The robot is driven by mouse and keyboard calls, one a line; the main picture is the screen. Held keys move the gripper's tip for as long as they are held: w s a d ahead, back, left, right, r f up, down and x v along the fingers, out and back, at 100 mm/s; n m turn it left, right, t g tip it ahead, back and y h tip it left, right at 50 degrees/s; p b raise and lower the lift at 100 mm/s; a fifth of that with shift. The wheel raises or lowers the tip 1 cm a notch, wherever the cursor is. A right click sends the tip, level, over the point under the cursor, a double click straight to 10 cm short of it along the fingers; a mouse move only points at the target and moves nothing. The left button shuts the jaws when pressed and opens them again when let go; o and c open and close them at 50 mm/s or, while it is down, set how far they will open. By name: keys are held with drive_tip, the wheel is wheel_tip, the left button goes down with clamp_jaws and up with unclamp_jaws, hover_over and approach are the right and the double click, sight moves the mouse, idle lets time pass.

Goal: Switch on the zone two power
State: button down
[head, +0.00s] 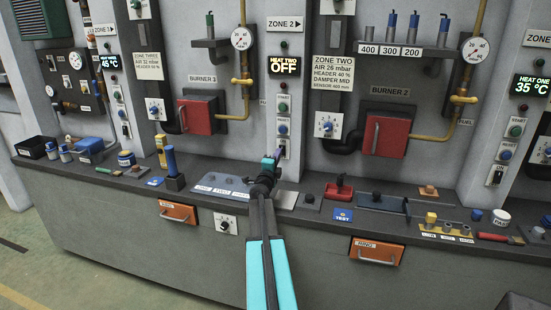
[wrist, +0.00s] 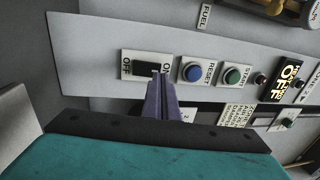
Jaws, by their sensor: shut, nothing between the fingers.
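The zone two panel carries a display (head: 284,66) reading "HEAT TWO OFF". Below it are a green START button (head: 283,108), a blue RESET button (head: 282,128) and the power switch. In the wrist view the power switch (wrist: 139,67) is a dark piece on a white plate marked OFF at left and ON at right. My gripper (head: 278,153) is shut and empty. In the wrist view its fingertips (wrist: 161,75) overlap the switch's ON end and partly hide it. I cannot tell whether they touch it. The RESET button (wrist: 193,72) and START button (wrist: 232,75) lie to the right.
The grey counter (head: 330,260) runs below the panels. A red tray (head: 339,188) and a blue TEST card (head: 343,214) lie on it, right of my arm. Zone one (head: 538,86) and zone three (head: 108,62) displays both show temperatures. Burner boxes (head: 386,133) flank the panel.

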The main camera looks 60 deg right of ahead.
drive_tip(key=shift+p+x, duration=0.45)
drive_tip(key=shift+x, duration=1.1)
drive_tip(key=shift+d, duration=0.1)
drive_tip(key=shift+w+d+r, duration=0.1)
drive_tip(key=shift+d+r, duration=0.05)
drive_tip(key=shift+d, duration=0.05)
drive_tip(key=shift+a, duration=0.15)
drive_tip(key=b, duration=0.2)
approach(282, 146)
drive_tip(key=shift+s+a+r, duration=1)
drive_tip(key=shift+a+r, duration=0.8)
drive_tip(key=shift+a, duration=1.55)
